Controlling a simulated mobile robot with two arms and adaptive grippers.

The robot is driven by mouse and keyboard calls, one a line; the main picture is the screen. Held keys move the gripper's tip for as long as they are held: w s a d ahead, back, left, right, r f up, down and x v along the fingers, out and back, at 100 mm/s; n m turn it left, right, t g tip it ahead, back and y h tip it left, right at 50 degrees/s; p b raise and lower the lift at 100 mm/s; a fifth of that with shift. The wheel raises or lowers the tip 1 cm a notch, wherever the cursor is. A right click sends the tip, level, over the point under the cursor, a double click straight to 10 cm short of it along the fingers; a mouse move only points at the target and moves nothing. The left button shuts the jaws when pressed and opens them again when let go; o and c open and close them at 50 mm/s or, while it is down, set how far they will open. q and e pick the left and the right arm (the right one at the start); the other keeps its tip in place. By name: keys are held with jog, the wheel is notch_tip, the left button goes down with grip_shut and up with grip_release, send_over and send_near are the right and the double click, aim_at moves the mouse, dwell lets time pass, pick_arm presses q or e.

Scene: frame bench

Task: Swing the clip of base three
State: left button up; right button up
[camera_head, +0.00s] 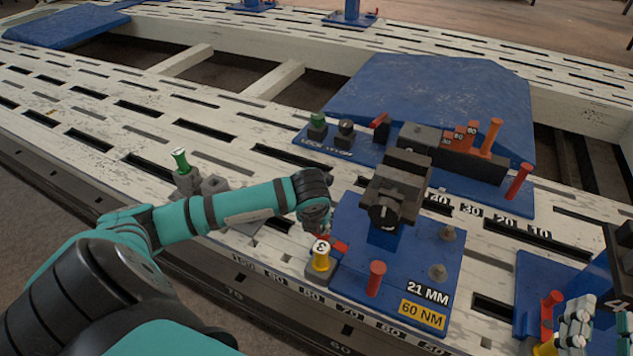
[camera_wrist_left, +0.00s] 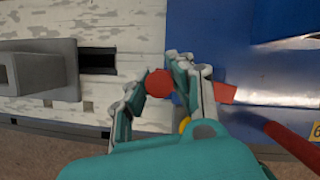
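More red (camera_wrist_left: 225,92) shows past the right finger. Contact is unclear. My right gripper (camera_head: 582,315) is at the lower right, partly cut off, apparently empty.
Another blue base (camera_head: 533,275) with a red post (camera_head: 551,303) stands by my right gripper. Behind base three is a blue fixture with an orange post (camera_head: 491,137). A green-topped peg (camera_head: 181,160) and grey blocks stand left on the slotted white rail (camera_head: 100,118).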

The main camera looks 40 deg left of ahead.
pick_arm(q)
jog(key=shift+o, duration=1.1)
jog(key=v, duration=1.2)
jog(key=shift+s+d, duration=0.1)
